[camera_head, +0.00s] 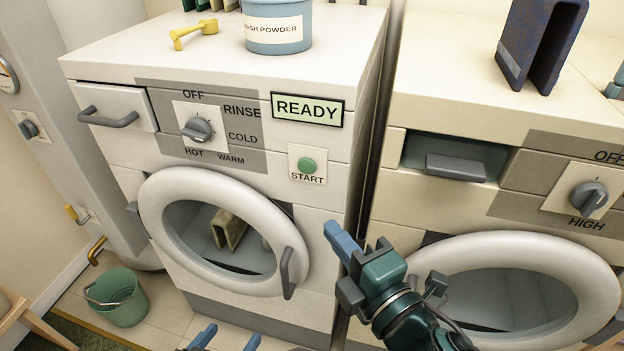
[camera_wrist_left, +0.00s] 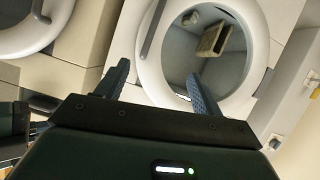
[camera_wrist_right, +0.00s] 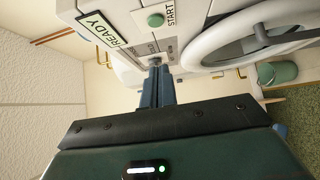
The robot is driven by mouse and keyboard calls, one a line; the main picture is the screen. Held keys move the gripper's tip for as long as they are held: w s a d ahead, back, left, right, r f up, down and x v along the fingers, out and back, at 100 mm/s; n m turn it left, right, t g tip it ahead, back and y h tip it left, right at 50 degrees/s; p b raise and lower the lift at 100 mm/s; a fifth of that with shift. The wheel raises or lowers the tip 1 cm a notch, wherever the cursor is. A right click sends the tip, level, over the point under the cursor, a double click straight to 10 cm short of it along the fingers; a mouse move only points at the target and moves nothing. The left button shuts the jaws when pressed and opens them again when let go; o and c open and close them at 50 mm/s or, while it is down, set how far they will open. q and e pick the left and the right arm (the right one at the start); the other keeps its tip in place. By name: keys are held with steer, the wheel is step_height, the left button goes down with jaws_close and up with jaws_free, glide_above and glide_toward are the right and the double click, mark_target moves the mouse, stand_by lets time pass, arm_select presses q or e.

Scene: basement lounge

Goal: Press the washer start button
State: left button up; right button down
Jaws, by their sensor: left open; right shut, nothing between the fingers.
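The washer (camera_head: 330,185) is the white machine on the left in the head view. Its green round start button (camera_head: 307,165) sits on a white plate marked START, below a READY sign (camera_head: 307,109). The button also shows in the right wrist view (camera_wrist_right: 155,20), above the fingertips. My right gripper (camera_head: 340,240) is shut and empty, below and to the right of the button and apart from it. My left gripper (camera_head: 225,338) is open and empty, low in front of the washer. The washer door (camera_head: 168,199) is closed, with a beige item (camera_head: 230,229) behind its glass.
A second machine (camera_head: 470,105) with a round door stands close on the right. A dial (camera_head: 197,129) and a drawer (camera_head: 112,108) are on the washer front. A wash powder tub (camera_head: 278,30) and yellow scoop (camera_head: 194,34) are on top. A green bucket (camera_head: 116,298) stands on the floor.

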glide_toward(300, 166)
steer(key=a, duration=0.4)
steer(key=w, duration=0.2)
steer(key=w+d, duration=0.1)
steer(key=w, duration=0.2)
steer(key=shift+w+d+p, duration=0.1)
steer(key=shift+d+p, duration=0.1)
steer(key=shift+p, duration=0.15)
